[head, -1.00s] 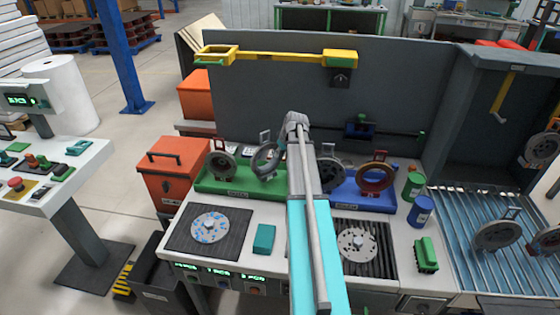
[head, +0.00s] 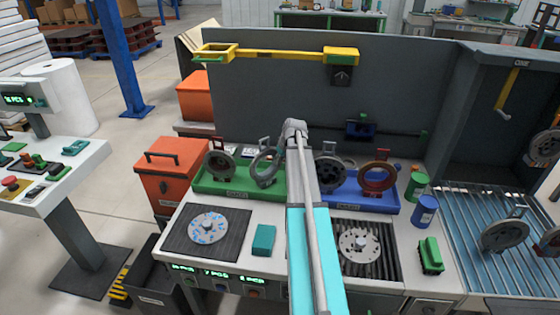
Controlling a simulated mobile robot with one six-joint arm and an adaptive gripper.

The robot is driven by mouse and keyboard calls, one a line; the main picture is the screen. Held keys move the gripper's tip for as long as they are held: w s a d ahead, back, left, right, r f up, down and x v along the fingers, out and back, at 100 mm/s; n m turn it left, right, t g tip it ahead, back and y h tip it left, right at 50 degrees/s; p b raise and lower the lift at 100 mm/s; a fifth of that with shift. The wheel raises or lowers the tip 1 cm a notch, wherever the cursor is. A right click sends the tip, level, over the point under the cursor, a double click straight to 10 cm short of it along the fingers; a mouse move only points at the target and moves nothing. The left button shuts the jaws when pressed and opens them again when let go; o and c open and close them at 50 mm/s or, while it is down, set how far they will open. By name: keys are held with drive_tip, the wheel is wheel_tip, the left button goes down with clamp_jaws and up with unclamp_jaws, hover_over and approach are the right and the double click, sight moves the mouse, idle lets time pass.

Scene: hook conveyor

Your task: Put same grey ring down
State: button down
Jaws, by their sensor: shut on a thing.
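The grey ring (head: 257,171) is upright and a little tilted at the right part of the green tray (head: 212,188). My gripper (head: 281,163) is shut on its right side, mostly hidden by the wrist and arm. The ring's lower edge is at tray level; I cannot tell if it touches.
A blue tray (head: 390,203) to the right holds a dark wheel (head: 327,171) and a red-brown ring (head: 377,178). Two turntable discs (head: 208,228) (head: 360,246) and a teal block (head: 263,240) lie in front. A grey panel (head: 270,95) stands behind.

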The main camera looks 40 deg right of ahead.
drive_tip(key=shift+c, duration=2.3)
unclamp_jaws()
drive_tip(key=shift+r, duration=0.1)
drive_tip(key=p+v, duration=1.1)
drive_tip(key=v, duration=0.1)
drive_tip(key=s+a+f+g, duration=0.1)
drive_tip(key=s+a+g, duration=0.1)
drive_tip(key=a, duration=1.6)
drive_tip(key=s+a+f+g, duration=0.1)
drive_tip(key=s+a+g, duration=0.1)
drive_tip(key=a, duration=1.6)
drive_tip(key=s+a, duration=0.7)
drive_tip(key=a, duration=0.3)
drive_tip(key=shift+a+g, duration=0.25)
drive_tip(key=shift+g, duration=0.15)
drive_tip(key=shift+r, duration=0.1)
